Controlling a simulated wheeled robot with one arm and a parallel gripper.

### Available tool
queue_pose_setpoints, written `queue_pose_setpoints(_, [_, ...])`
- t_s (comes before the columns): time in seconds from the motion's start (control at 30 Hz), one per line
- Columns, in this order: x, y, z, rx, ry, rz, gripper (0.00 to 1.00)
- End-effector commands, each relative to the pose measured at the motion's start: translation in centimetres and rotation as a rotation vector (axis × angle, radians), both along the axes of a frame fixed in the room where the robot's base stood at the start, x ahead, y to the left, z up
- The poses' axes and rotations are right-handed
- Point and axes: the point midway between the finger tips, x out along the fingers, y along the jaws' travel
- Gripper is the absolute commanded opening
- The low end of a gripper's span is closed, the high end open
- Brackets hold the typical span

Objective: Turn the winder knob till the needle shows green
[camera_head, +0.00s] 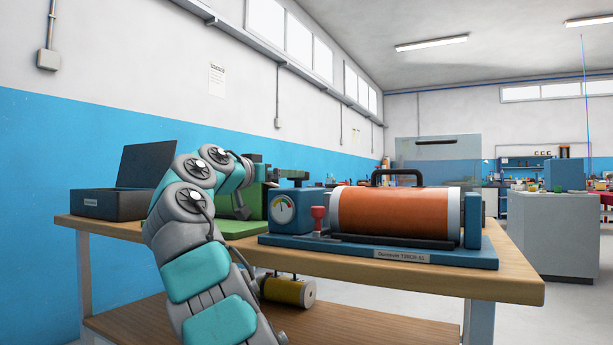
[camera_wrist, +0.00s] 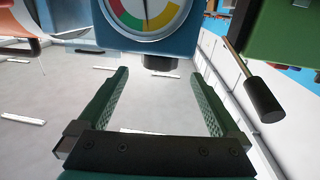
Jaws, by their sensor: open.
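The gauge (camera_head: 282,208) is a round white dial with a coloured arc, set in the front of a blue box (camera_head: 307,216). Its needle stands near upright in the head view; I cannot tell surely which colour it marks. The gauge (camera_wrist: 152,12) is cut off at the top of the wrist view, which looks upside down. A small dark knob (camera_wrist: 160,62) sticks out of the box's top. My gripper (camera_wrist: 160,75) is open, its green fingers on either side of the knob, apparently not touching it. In the head view, my gripper (camera_head: 292,175) is just above the box.
A green machine (camera_head: 252,203) with a crank handle (camera_wrist: 262,100) is close to the left. A dark open case (camera_head: 110,203) stands at the bench's left end.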

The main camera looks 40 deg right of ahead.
Motion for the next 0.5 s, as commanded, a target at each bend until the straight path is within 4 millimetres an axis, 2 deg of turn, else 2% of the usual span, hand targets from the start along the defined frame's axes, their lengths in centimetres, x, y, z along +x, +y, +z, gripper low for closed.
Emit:
queue_pose_setpoints(0.17, [0.4, -1.0, 0.1, 0.001, 0.000, 0.000, 1.00])
queue_pose_setpoints(0.5, [1.9, -5.8, 0.1, 0.001, 0.003, 0.001, 1.00])
